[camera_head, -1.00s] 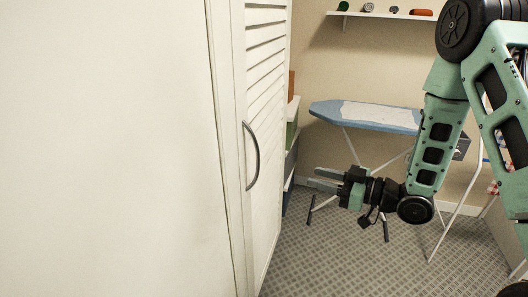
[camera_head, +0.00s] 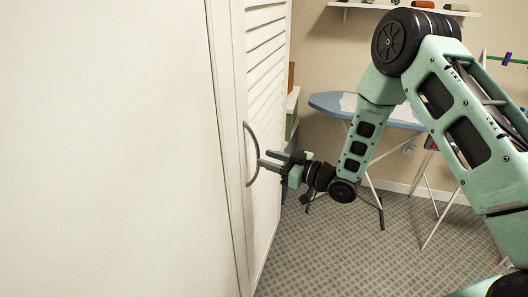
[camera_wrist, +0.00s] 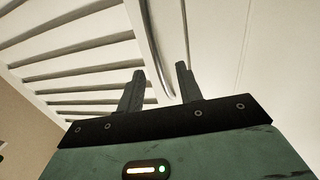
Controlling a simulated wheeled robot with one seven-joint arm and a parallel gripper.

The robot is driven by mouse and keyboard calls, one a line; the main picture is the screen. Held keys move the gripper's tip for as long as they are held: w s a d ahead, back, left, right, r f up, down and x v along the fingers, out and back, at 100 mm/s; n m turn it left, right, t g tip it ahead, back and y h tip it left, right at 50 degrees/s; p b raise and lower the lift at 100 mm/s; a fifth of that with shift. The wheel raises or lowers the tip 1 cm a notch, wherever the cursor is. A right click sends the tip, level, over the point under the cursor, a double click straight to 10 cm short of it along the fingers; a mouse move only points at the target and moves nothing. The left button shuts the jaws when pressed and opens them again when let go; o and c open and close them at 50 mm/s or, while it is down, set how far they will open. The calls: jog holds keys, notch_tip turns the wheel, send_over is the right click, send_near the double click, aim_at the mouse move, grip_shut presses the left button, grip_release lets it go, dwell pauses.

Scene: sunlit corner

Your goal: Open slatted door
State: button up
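The white slatted door (camera_head: 265,110) stands left of centre in the head view and looks closed or nearly so; I cannot tell which. Its slats also fill the left of the wrist view (camera_wrist: 75,45). A grey curved handle (camera_head: 250,150) is mounted upright near the door's left edge. My gripper (camera_head: 268,160) is at the handle, pointing left at the door. In the wrist view its two fingers are apart, and the handle (camera_wrist: 154,50) runs down between them. Whether either finger touches the handle is unclear.
A white panel (camera_head: 110,150) fills the left side. A blue ironing board (camera_head: 325,103) stands behind my arm. A wall shelf (camera_head: 400,9) with small items is at the top. The carpeted floor (camera_head: 330,255) is open in front of the door.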

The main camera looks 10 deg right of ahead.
jog(key=shift+x, duration=1.2)
grip_shut()
jog(key=shift+d, duration=0.1)
